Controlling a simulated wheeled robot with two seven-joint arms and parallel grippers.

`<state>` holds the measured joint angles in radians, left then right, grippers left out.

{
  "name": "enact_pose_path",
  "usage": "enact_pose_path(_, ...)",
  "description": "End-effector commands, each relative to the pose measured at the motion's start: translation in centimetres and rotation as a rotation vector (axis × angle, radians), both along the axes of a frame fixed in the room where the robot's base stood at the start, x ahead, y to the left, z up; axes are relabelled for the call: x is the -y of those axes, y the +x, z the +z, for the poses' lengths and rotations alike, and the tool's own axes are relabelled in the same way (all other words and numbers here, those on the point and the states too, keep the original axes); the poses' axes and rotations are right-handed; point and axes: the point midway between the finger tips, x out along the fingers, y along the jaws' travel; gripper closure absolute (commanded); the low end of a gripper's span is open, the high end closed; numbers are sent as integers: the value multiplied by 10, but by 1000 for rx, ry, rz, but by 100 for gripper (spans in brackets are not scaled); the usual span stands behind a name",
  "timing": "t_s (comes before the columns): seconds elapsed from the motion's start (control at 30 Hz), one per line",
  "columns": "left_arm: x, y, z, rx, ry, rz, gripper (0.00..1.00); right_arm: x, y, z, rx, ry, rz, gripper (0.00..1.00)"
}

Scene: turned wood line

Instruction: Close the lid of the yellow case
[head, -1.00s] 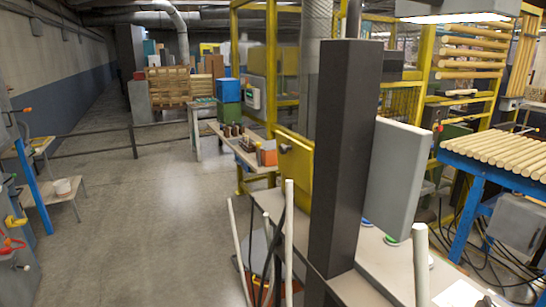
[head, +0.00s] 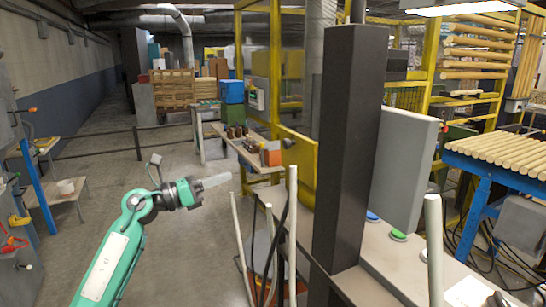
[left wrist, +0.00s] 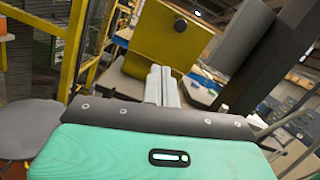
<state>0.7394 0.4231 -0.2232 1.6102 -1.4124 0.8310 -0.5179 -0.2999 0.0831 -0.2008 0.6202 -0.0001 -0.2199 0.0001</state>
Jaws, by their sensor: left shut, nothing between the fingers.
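The yellow case's lid (head: 304,158) stands raised, close to upright, left of the dark column in the head view. It has a dark round knob (head: 289,143) near its upper left. The lid also shows large in the left wrist view (left wrist: 150,48), ahead of my fingers. The body of the case is hidden or cannot be made out. My left gripper (head: 217,180) is shut and empty, in the air to the left of the lid and apart from it. Its closed fingers (left wrist: 162,84) point toward the lid in the left wrist view. My right gripper is not in view.
The dark column (head: 345,150) stands just right of the lid, with a grey panel (head: 402,170) beyond it. Pale upright rods (head: 293,215) rise in front of the lid. A side table (head: 245,155) with an orange box is behind. The floor to the left is open.

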Motion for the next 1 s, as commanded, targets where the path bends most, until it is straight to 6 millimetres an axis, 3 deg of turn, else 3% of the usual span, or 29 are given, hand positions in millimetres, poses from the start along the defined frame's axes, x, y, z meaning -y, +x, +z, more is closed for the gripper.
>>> enact_pose_path(0.03, 3, -9, 20, 72, 68, 1, 100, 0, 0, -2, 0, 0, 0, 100)
enact_pose_path(0.1, 5, -17, 38, 143, 143, 5, 100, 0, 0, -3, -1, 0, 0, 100)
enact_pose_path(0.2, 7, -24, 51, 196, 203, 11, 100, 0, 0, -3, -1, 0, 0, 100)
enact_pose_path(0.43, 25, -16, 59, 208, 216, 11, 100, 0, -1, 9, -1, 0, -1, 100)
enact_pose_path(0.8, 89, 21, 67, 205, 212, 11, 100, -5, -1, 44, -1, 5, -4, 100)
enact_pose_path(1.0, 114, 36, 68, 205, 212, 12, 100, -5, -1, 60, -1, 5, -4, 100)
